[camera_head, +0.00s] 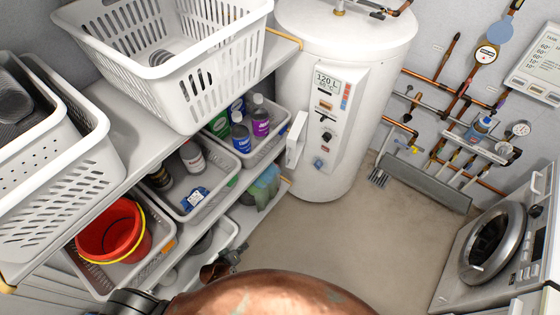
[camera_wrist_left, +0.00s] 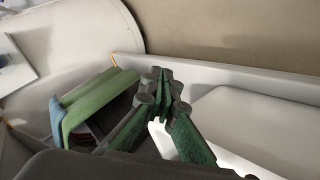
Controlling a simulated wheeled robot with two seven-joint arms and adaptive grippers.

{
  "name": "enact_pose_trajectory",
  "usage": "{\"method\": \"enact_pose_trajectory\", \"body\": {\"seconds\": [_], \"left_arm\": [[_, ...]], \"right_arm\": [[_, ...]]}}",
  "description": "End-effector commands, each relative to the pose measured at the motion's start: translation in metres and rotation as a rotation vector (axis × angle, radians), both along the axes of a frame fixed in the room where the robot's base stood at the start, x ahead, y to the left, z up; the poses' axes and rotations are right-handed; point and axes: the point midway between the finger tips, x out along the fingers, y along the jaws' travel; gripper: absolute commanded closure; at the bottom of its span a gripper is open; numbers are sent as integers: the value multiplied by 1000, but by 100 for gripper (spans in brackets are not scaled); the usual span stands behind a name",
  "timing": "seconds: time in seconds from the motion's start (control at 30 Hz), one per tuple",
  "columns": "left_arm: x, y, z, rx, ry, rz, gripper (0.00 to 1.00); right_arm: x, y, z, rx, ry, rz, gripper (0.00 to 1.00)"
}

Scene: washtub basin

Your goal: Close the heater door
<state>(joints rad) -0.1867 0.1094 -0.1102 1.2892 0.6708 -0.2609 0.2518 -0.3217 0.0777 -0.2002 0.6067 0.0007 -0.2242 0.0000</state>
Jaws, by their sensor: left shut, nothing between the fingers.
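The white heater (camera_head: 345,50) is a tall cylinder standing on the floor at the back centre. Its small white door (camera_head: 297,138) stands swung open at the left side of the control panel (camera_head: 328,115). My left gripper (camera_head: 232,256) is low beside the lower shelf, well short of the door and apart from it. In the left wrist view its green fingers (camera_wrist_left: 162,82) are shut with nothing between them. The white curved heater body (camera_wrist_left: 90,25) shows at the upper left there. My right gripper is in neither view.
Shelves at the left carry white baskets (camera_head: 165,85), a red bucket (camera_head: 112,235) and a bottle tray (camera_head: 262,150) close to the door. Green and blue things (camera_wrist_left: 95,100) lie beside my left fingers. A washing machine (camera_head: 495,245) stands right. The middle floor (camera_head: 340,235) is clear.

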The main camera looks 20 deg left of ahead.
Motion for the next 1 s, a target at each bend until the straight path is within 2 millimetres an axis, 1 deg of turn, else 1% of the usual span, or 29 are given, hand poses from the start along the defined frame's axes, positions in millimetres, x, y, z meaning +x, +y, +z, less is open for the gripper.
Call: {"method": "enact_pose_trajectory", "body": {"seconds": [0.03, 0.07, 0.1, 0.17, 0.2, 0.27, 0.3, 0.4, 0.5, 0.6, 0.67, 0.8, 1.0], "left_arm": [[46, -7, 45, -93, -96, 52, 100], [68, -11, 71, -157, -145, 83, 100], [96, -17, 108, -240, -210, 114, 100], [129, -26, 162, -361, -296, 146, 100], [145, -32, 195, -434, -345, 159, 100], [164, -40, 240, -530, -406, 169, 100], [173, -44, 266, -584, -439, 171, 100], [185, -52, 315, -691, -498, 169, 100], [191, -57, 344, -753, -531, 164, 100], [197, -61, 356, -779, -544, 161, 100], [203, -63, 358, -783, -545, 161, 100], [224, -70, 358, -783, -545, 159, 100], [258, -81, 356, -781, -544, 160, 100]], "right_arm": [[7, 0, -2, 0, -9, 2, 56], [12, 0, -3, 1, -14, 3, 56], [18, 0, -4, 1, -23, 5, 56], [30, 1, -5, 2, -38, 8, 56], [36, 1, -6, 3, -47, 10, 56], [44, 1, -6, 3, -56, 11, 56], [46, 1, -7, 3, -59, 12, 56], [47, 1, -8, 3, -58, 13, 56], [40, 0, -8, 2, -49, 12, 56], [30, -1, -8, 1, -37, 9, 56], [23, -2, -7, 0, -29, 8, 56], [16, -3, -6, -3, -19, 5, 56], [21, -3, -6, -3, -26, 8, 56]]}}
